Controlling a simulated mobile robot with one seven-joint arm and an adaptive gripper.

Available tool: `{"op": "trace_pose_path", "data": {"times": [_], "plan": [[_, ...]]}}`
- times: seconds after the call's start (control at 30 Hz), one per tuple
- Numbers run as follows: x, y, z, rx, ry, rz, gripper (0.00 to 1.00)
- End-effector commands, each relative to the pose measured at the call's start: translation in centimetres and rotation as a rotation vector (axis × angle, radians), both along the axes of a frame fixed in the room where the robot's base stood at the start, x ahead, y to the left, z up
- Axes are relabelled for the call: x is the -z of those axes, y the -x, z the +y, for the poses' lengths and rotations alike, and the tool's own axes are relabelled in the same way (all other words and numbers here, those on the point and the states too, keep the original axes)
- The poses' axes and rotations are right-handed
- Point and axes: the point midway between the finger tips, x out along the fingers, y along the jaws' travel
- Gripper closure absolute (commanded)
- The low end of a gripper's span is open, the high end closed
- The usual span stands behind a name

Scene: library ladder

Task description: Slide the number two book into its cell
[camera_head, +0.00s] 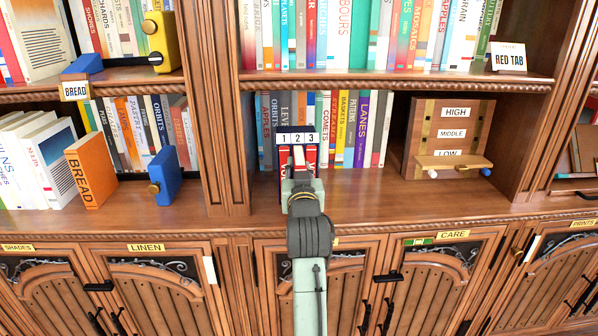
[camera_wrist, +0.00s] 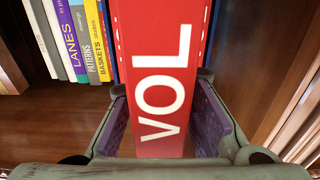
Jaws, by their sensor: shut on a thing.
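A red book with white VOL lettering (camera_wrist: 155,45) stands between my gripper's fingers (camera_wrist: 165,112) in the wrist view, with a pad against each side. My gripper is shut on it; the book's number is not in view. In the head view, my gripper (camera_head: 302,182) is at the lower shelf, in front of a holder with a white 1 2 3 label strip (camera_head: 298,139). Red spines (camera_head: 311,156) show under the strip, close above the fingers. My gripper and arm hide the lower part of the holder, so I cannot tell how deep the held book sits.
A row of upright books (camera_head: 362,125) stands right of the holder. Further right is a brown board with HIGH, MIDDLE and LOW labels (camera_head: 452,112) and a small ledge. A wooden upright (camera_head: 225,110) bounds the left side. The shelf front (camera_head: 375,187) right of my gripper is clear.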

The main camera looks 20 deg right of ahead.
Motion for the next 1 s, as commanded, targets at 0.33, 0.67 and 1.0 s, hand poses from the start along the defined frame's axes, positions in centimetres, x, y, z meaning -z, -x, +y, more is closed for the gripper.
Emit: {"op": "trace_pose_path", "data": {"times": [0.33, 0.67, 1.0], "plan": [[-0.1, -0.8, -0.3, 0.0, 0.002, -0.003, 1.0], [-0.1, -1.4, -0.4, 0.0, 0.002, -0.003, 0.75], [0.0, -1.5, -0.4, -0.001, 0.0, -0.001, 0.55]]}}
